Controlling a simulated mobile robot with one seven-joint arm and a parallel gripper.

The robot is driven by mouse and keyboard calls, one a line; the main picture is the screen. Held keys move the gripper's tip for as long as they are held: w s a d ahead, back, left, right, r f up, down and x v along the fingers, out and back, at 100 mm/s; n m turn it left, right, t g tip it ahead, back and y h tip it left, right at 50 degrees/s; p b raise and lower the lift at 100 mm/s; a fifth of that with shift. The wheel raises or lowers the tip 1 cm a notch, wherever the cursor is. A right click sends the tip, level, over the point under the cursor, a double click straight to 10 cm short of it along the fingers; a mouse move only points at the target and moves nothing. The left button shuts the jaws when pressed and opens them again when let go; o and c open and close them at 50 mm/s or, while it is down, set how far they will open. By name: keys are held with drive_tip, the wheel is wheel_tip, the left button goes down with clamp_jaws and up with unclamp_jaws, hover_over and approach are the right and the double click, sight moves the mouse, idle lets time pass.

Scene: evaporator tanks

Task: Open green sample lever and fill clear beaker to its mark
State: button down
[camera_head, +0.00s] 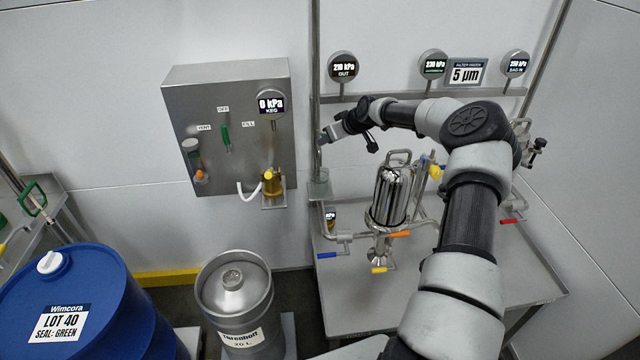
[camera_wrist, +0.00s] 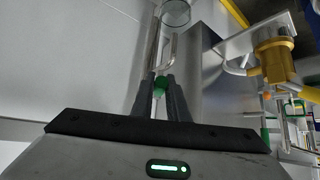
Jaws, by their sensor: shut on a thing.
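My gripper (camera_head: 326,137) is at the vertical steel pipe, just right of the grey wall box. In the wrist view my gripper (camera_wrist: 160,97) is shut on the green sample lever (camera_wrist: 160,82), with only a small green part showing between the fingertips. A bent metal tube (camera_wrist: 172,48) runs beyond the fingertips. The clear beaker (camera_head: 319,186) stands on a small ledge by the pipe, below my gripper. The beaker's round rim (camera_wrist: 177,12) also shows at the top of the wrist view. Its mark and the liquid level in it are too small to tell.
The grey wall box (camera_head: 230,130) carries another green lever (camera_head: 226,138) and a yellow fitting (camera_head: 272,182). A steel table (camera_head: 470,285) holds a filter housing (camera_head: 388,195) with coloured valve handles, under my arm. A keg (camera_head: 235,295) and blue drum (camera_head: 85,300) stand at lower left.

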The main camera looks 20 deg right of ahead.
drive_tip(key=shift+f+b, duration=0.25)
drive_tip(key=shift+b, duration=0.1)
drive_tip(key=shift+w+d+n+y, duration=0.1)
drive_tip(key=shift+n+y, duration=0.2)
drive_tip(key=shift+n, duration=0.1)
drive_tip(key=shift+r, duration=0.25)
drive_tip(key=shift+w+d+f+n+g+y+b, duration=0.15)
drive_tip(key=shift+n+g+y+b, duration=0.25)
drive_tip(key=shift+b, duration=0.45)
drive_tip(key=shift+r, duration=0.35)
idle(2.6)
